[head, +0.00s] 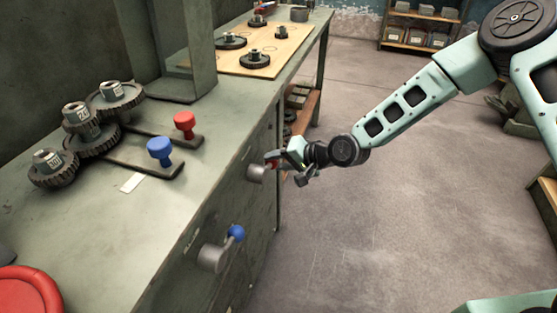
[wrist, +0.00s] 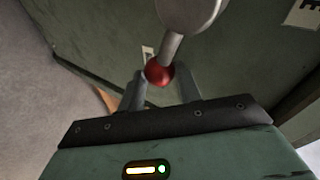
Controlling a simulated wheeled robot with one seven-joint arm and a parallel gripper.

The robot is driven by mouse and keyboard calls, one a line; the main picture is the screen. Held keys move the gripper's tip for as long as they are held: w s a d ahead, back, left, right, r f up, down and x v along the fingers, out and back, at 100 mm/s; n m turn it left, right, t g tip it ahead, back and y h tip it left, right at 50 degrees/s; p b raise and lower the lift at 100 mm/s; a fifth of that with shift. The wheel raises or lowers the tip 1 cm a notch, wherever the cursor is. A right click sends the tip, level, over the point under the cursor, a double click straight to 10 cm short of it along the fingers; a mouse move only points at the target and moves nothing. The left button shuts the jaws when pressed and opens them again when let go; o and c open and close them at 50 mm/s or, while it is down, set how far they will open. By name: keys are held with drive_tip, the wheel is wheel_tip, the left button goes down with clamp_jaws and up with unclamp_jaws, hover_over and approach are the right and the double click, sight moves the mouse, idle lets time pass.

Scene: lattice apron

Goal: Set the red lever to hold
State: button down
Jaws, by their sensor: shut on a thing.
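The red lever (wrist: 157,73) sticks out from the front panel of the green workbench. In the wrist view its red ball knob sits between my two fingers, at the end of a short metal rod from a grey round hub (wrist: 190,12). In the head view the lever's grey hub (head: 257,173) shows, with the knob mostly hidden by my gripper (head: 273,162). My gripper (wrist: 160,88) is shut on the red knob. The label plate beside the lever is too small to read.
A lever with a blue knob (head: 236,233) sits nearer on the same panel. On the bench top (head: 75,235) are a red-knobbed slider (head: 184,124), a blue-knobbed slider (head: 160,150) and several gears (head: 92,139). The floor (head: 370,240) to the right is clear.

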drive_tip(key=shift+d+f, duration=0.1)
drive_tip(key=c, duration=1)
unclamp_jaws()
drive_tip(key=p+v, duration=0.3)
drive_tip(key=v, duration=1.4)
drive_tip(key=shift+d, duration=0.2)
